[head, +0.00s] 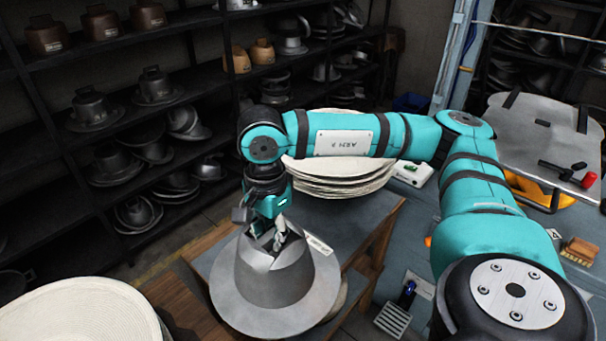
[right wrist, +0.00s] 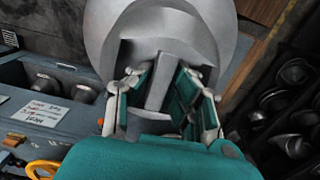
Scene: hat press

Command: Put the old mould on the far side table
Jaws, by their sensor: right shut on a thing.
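The grey metal hat mould (head: 285,285), with a wide brim and a raised crown, is at the lower middle of the head view. My right gripper (head: 276,234) is above the crown, shut on the bar handle on its top. In the right wrist view the handle stands between the fingers (right wrist: 160,95), with the mould (right wrist: 205,25) beyond them. The mould is over the near part of a side table (head: 345,228) with a blue-grey top and wooden edge. The brim hides what lies beneath, so I cannot tell whether it touches the top. My left gripper is out of view.
A stack of pale hat blanks (head: 340,188) stands on the table behind the mould. A pale woven hat (head: 80,310) is at the lower left. Shelves (head: 95,190) full of moulds line the left. A grey bench (head: 420,225) with small items is on the right.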

